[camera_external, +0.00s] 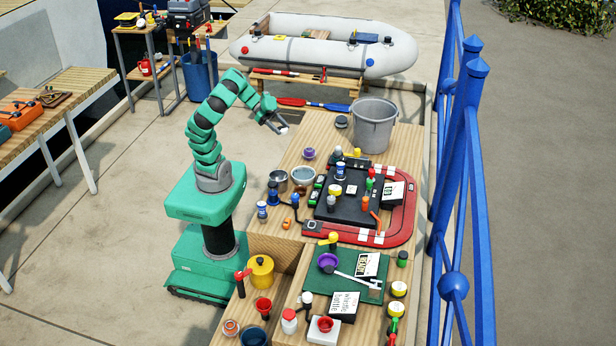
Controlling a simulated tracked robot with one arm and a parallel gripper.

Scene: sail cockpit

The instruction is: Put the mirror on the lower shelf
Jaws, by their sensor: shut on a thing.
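My gripper (279,124) is at the end of my raised, arched arm, pointing down over the left edge of the wooden bench near its far end. It is shut on a small pale thing (283,130), partly hidden by the fingers. This thing may be the mirror, but it is too small to tell. It looks clear of the bench top. I cannot tell if this is the lower shelf.
A grey bucket (374,126) stands at the bench's far end. A red ring (405,222) surrounds a black board crowded with small things. A green mat (340,283) lies nearer. A blue railing (470,190) runs along the right. Open paving lies left of my base.

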